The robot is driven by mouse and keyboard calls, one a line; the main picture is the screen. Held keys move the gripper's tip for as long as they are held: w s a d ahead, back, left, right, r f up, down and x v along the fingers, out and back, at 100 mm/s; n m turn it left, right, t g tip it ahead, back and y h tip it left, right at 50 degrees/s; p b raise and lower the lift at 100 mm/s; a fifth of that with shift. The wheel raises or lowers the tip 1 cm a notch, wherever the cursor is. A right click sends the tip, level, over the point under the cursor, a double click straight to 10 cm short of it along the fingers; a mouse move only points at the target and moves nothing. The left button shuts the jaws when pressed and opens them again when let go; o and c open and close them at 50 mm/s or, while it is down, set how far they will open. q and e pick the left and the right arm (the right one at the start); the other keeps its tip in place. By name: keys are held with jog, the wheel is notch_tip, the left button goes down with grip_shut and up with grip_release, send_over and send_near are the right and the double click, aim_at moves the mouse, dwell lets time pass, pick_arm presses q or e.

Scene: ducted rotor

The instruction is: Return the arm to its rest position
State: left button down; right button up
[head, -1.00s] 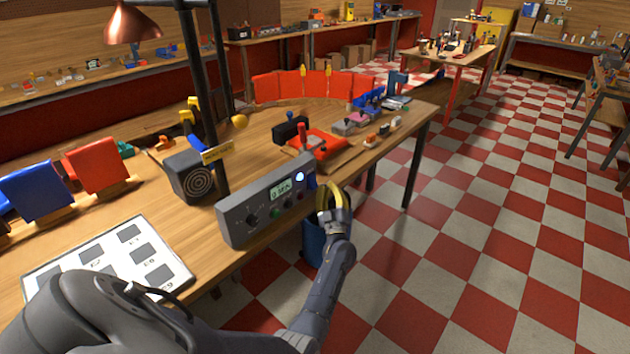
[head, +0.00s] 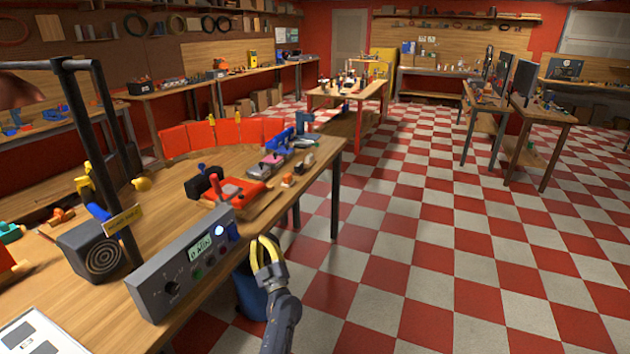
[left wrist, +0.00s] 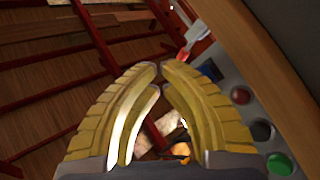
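My left gripper (head: 263,243) has yellow fingers and is just off the right end of the grey control box (head: 178,283), over the front edge of the bench. In the left wrist view its fingertips (left wrist: 161,68) come together with nothing held between them. The control box has a lit display, a dial and buttons; its red and green buttons show in the left wrist view at the right. A dark box with a spiral grille (head: 103,257) stands behind the control box, under a black frame. My right gripper is not in view.
A blue bin (head: 250,294) stands below my left gripper by the bench (head: 75,306). A red tray (head: 236,192), orange-red panels (head: 222,133) and small parts lie farther back on the bench. The checkered floor (head: 420,250) to the right is open.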

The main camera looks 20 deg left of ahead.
pick_arm(q)
jog(key=w+d+f+m+h, duration=0.3)
jog(key=d+f+m+h, duration=0.65)
jog(key=f, duration=0.55)
jog(key=s+d+f+m+g+h, duration=0.2)
jog(key=s+d+f+h, duration=0.15)
jog(key=s+f, duration=0.55)
jog(key=s+d+f+m+g+h, duration=0.2)
jog(key=s+d+f, duration=0.2)
jog(key=f, duration=1)
jog(key=s+f+m+g, duration=0.1)
jog(key=s+f+g, duration=0.1)
jog(key=s+f, duration=0.55)
jog(key=s+d+f+m+g, duration=0.15)
jog(key=s+f, duration=0.25)
jog(key=s, duration=0.6)
jog(key=s+a+f+m+g, duration=0.1)
jog(key=s+f+g, duration=0.2)
jog(key=s+f, duration=0.45)
jog(key=s+a+f+m+g, duration=0.1)
jog(key=s+f+g, duration=0.1)
jog(key=s, duration=1.4)
jog(key=s+a+f+m+g, duration=0.1)
jog(key=s+f+g, duration=0.1)
jog(key=s, duration=1.5)
jog(key=shift+a+f+g, duration=0.15)
jog(key=shift+f+g, duration=0.15)
jog(key=shift+g, duration=0.05)
